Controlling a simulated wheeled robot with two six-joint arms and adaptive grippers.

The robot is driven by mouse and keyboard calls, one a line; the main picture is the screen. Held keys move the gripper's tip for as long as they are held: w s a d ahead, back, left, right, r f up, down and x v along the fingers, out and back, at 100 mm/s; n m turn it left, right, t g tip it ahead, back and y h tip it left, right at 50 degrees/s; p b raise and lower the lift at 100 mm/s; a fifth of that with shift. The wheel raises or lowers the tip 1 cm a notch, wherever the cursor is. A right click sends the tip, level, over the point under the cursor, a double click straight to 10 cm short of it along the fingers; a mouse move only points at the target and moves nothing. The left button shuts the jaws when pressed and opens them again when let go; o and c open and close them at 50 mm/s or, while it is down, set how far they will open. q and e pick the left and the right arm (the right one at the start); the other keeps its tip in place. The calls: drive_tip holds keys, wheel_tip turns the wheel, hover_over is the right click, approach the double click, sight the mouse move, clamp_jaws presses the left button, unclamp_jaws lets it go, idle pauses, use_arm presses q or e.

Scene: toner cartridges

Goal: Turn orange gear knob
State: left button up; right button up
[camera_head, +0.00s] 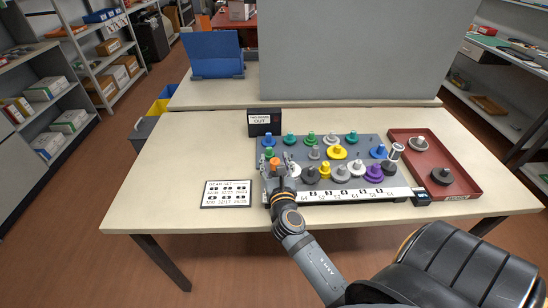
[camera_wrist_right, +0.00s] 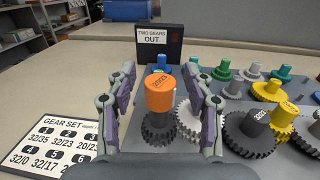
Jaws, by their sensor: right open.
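The orange gear knob (camera_wrist_right: 160,97) stands upright on a dark gear (camera_wrist_right: 158,133) at the left end of the grey gear board (camera_head: 372,141). The knob also shows in the head view (camera_head: 274,164), partly behind my gripper. My right gripper (camera_wrist_right: 160,100) is open, with one finger on each side of the knob. Gaps show between both fingers and the orange knob in the wrist view, so they appear apart from it. A white gear (camera_wrist_right: 189,118) sits close to the right finger. My left gripper is not in view.
Other coloured gears, including a yellow one (camera_head: 337,152) and a purple one (camera_head: 374,172), crowd the board to the right. A black sign box (camera_head: 265,122) stands behind it. A gear set card (camera_head: 226,194) lies left. A red tray (camera_head: 462,166) is at the right.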

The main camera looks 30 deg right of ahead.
drive_tip(key=shift+s+a+r, duration=0.1)
drive_tip(key=shift+c, duration=1.8)
drive_tip(key=c, duration=0.5)
clamp_jaws()
drive_tip(key=shift+n+t+y+p, duration=0.3)
drive_tip(key=shift+n+y+p, duration=0.2)
drive_tip(key=shift+y, duration=0.2)
drive_tip(key=shift+n+t+y, duration=0.3)
drive_tip(key=shift+n+y, duration=0.4)
drive_tip(key=shift+y, duration=0.3)
drive_tip(key=n+y, duration=0.1)
drive_tip(key=y, duration=0.1)
drive_tip(key=shift+f+n+t+y, duration=0.2)
drive_tip(key=shift+n+t+y, duration=0.1)
drive_tip(key=shift+n, duration=0.1)
drive_tip(key=n+y+b, duration=0.3)
drive_tip(key=y, duration=0.2)
drive_tip(key=shift+f, duration=0.1)
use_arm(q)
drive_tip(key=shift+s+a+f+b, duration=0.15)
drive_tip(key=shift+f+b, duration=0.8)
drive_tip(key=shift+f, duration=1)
use_arm(e)
drive_tip(key=shift+n+g+y, duration=0.6)
drive_tip(key=shift+n+y, duration=0.35)
drive_tip(key=shift+y, duration=0.4)
drive_tip(key=shift+n+g+y, duration=0.6)
drive_tip(key=shift+n+y, duration=0.35)
drive_tip(key=shift+y, duration=0.4)
